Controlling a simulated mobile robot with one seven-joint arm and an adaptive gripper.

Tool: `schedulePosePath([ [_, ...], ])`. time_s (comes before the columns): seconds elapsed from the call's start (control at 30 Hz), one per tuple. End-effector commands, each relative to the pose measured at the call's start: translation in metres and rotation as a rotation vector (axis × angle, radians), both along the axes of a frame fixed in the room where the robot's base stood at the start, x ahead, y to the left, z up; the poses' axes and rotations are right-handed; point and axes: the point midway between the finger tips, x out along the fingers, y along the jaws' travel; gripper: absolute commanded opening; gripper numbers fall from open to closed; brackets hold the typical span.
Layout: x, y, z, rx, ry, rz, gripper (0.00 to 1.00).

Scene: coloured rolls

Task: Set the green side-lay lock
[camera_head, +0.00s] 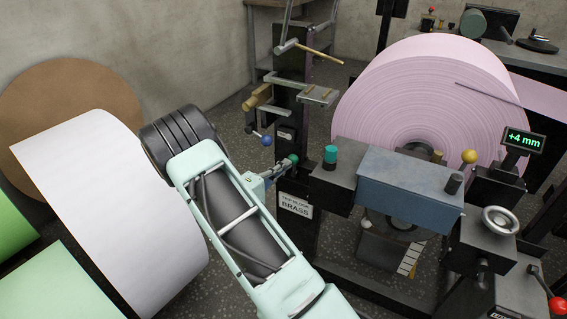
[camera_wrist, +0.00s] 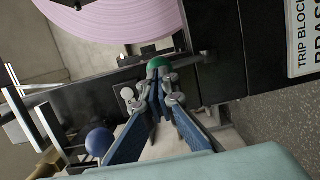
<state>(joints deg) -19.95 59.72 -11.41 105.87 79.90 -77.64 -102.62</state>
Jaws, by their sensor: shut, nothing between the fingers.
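A green ball knob (camera_head: 292,159) sits on the left side of the dark machine frame, right at the tips of my gripper (camera_head: 282,168). In the wrist view the green knob (camera_wrist: 158,63) shows just beyond the tips of my gripper (camera_wrist: 161,80). The fingers converge with nothing held. The tips partly cover the knob's lower side; I cannot tell whether they touch it. A teal cap (camera_head: 330,153) stands upright on the machine block to the right of the knob.
A blue ball knob (camera_head: 266,140) is left of the green one, near my fingers in the wrist view (camera_wrist: 100,142). A large pink roll (camera_head: 420,80) stands behind. A "BRASS" sign (camera_head: 295,207) hangs below. A display (camera_head: 522,141) reads +4 mm. A white roll (camera_head: 110,210) lies left.

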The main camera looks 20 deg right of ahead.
Motion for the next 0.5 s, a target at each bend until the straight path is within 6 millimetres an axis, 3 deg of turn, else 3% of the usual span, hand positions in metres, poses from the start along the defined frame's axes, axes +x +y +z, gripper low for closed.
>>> schedulePosePath([
  [0.1,0.0,0.0,0.011,0.026,0.022,0.0,0.0],
  [0.5,0.008,-0.011,0.013,0.029,0.023,0.0,0.0],
])
